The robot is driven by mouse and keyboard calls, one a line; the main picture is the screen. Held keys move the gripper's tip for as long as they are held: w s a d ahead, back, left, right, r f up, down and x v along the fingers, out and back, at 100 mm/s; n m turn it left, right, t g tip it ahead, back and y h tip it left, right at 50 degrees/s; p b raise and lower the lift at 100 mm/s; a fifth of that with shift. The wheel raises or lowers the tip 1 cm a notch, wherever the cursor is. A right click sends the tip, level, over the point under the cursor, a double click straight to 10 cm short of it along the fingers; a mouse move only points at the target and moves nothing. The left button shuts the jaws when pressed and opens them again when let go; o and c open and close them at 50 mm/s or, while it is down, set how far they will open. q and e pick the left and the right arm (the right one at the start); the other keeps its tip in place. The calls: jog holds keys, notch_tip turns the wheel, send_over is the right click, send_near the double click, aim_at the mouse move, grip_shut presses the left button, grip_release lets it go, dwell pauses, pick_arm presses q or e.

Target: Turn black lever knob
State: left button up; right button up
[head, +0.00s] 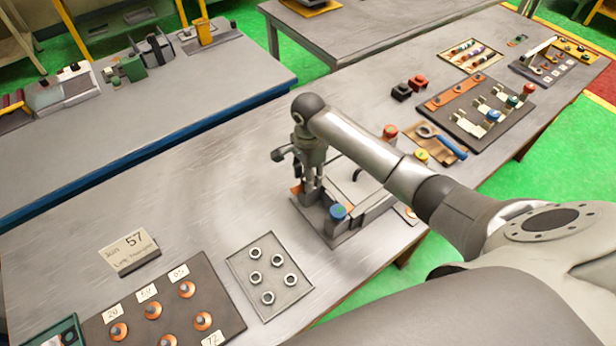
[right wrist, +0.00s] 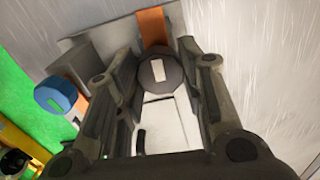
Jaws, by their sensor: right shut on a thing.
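The black knob (right wrist: 160,72) is a dark round disc with a pale rectangular mark, seen between my right gripper's fingers in the right wrist view. My right gripper (head: 313,190) reaches down over the left part of a grey fixture (head: 330,238) in the head view. In the right wrist view the gripper (right wrist: 165,75) has a finger on each side of the knob and is shut on it. In the head view the fingers hide the knob. My left gripper is not in view.
A blue button (head: 338,212) sits on the fixture's front corner, close to the gripper. A tray of metal nuts (head: 270,308) lies to the left. A number card (head: 130,251) and a dark board (head: 235,322) with copper-coloured pieces are further left. Bare table lies behind the gripper.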

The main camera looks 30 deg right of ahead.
jog(key=m+b, duration=0.1)
jog(key=b, duration=0.1)
jog(key=m+b, duration=0.1)
jog(key=b, duration=0.1)
jog(key=shift+w+d+f+m+b, duration=0.1)
jog(key=shift+d+f+m+b, duration=0.15)
jog(key=shift+m+b, duration=0.45)
jog(key=shift+m, duration=0.2)
jog(key=m+b, duration=0.1)
jog(key=m, duration=0.2)
jog(key=m+b, duration=0.2)
jog(key=m, duration=0.1)
jog(key=shift+a+r+b, duration=0.1)
jog(key=shift+r+b, duration=0.1)
jog(key=shift+b, duration=0.1)
jog(key=m+b, duration=0.2)
jog(key=m, duration=0.3)
jog(key=shift+m, duration=0.4)
jog(key=m+b, duration=0.1)
jog(key=m, duration=0.3)
jog(key=shift+r+m+b, duration=0.15)
jog(key=shift+m+b, duration=0.15)
jog(key=m+b, duration=0.1)
jog(key=m, duration=0.3)
jog(key=shift+w+m, duration=0.1)
jog(key=shift+m, duration=0.2)
jog(key=m, duration=0.4)
jog(key=shift+r, duration=0.1)
jog(key=m, duration=0.5)
